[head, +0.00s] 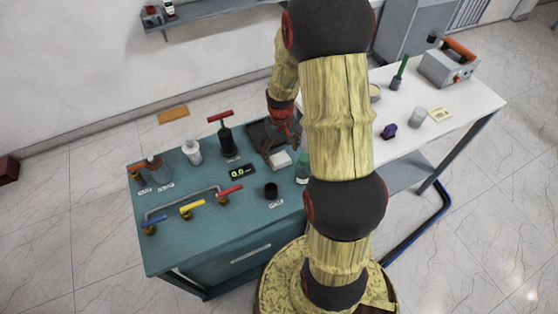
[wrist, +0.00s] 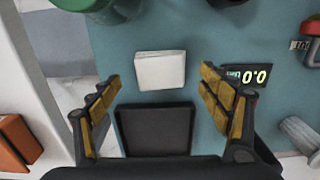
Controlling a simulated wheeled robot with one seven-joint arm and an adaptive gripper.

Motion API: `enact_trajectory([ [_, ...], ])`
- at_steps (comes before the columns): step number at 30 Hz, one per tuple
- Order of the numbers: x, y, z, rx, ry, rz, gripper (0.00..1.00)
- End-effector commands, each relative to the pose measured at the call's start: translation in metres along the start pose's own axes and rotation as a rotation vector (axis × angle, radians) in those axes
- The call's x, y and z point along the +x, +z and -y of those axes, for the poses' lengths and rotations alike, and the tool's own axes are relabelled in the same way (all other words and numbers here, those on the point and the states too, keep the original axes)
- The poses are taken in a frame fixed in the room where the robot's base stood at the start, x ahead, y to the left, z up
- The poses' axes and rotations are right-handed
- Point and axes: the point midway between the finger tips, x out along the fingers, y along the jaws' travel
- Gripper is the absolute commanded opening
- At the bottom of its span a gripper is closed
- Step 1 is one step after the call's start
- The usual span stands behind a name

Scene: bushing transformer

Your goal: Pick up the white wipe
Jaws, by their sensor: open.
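The white wipe (wrist: 160,70) is a small folded white block lying flat on the teal bench top. In the head view the wipe (head: 280,160) lies near the bench's back right part, just in front of a dark tray. My gripper (wrist: 160,98) is open and empty, with its two yellow-padded fingers apart on either side of the wipe's near side in the wrist view. The wipe is between and ahead of the fingertips, with no contact visible. In the head view my gripper (head: 277,150) is above the dark tray, partly hidden.
The dark tray (wrist: 155,128) is beside the wipe. A green bottle (head: 302,168), a black cup (head: 271,190) and a 0.0 display (head: 241,172) stand close around. A black pump with a red handle (head: 227,140) is to the left. A white table (head: 450,107) adjoins on the right.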

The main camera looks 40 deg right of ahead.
Motion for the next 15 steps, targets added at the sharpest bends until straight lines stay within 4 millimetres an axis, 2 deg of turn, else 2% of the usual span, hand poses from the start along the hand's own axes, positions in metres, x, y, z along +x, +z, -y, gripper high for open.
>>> enact_trajectory([
  [3,0.021,-0.003,0.002,0.000,-0.001,0.004,0.78],
  [7,0.037,-0.003,0.002,0.000,-0.001,0.003,0.78],
  [15,0.038,-0.003,0.002,0.000,0.000,0.001,0.77],
])
